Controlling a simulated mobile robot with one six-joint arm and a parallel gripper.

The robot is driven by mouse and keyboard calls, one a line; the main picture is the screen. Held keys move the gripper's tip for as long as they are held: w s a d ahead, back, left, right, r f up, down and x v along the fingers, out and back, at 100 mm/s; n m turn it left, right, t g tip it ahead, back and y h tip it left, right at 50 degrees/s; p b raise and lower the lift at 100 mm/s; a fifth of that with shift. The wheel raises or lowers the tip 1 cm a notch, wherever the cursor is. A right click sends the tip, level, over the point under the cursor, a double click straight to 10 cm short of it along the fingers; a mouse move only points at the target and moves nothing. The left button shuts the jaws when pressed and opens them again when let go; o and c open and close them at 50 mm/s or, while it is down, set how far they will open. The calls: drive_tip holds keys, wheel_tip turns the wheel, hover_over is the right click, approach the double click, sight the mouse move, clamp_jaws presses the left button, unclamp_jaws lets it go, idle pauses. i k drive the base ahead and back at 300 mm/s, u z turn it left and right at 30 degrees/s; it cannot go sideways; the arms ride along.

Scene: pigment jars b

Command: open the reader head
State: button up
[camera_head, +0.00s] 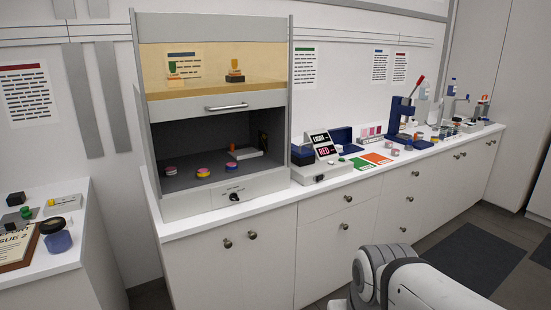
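A white device (322,173) with a tilted display sign (324,146) stands on the counter, right of the fume cabinet. The sign has a black upper part and a red lower part, seemingly lettered "LIGHT" and "RED". It looks like the reader. A dark blue block (302,156) sits at its left side. Another blue piece (342,135) shows behind it to the right. I cannot tell which part is the reader head, or whether it is open or shut. My gripper is not in view; only a white rounded link of my arm shows at the bottom right, well short of the counter.
The cabinet (214,205) has its sash raised, with small jars (203,173) inside. Green and orange cards (377,158) lie right of the reader. A blue lever press (399,118) stands farther right. A side table (75,255) is at left. Floor before the drawers is partly clear.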

sight(301, 156)
drive_tip(key=z, duration=0.05)
drive_tip(key=k, duration=0.6)
drive_tip(key=z, duration=0.4)
drive_tip(key=i, duration=2.45)
drive_tip(key=u, duration=0.9)
drive_tip(key=i, duration=0.75)
drive_tip(key=u, duration=0.15)
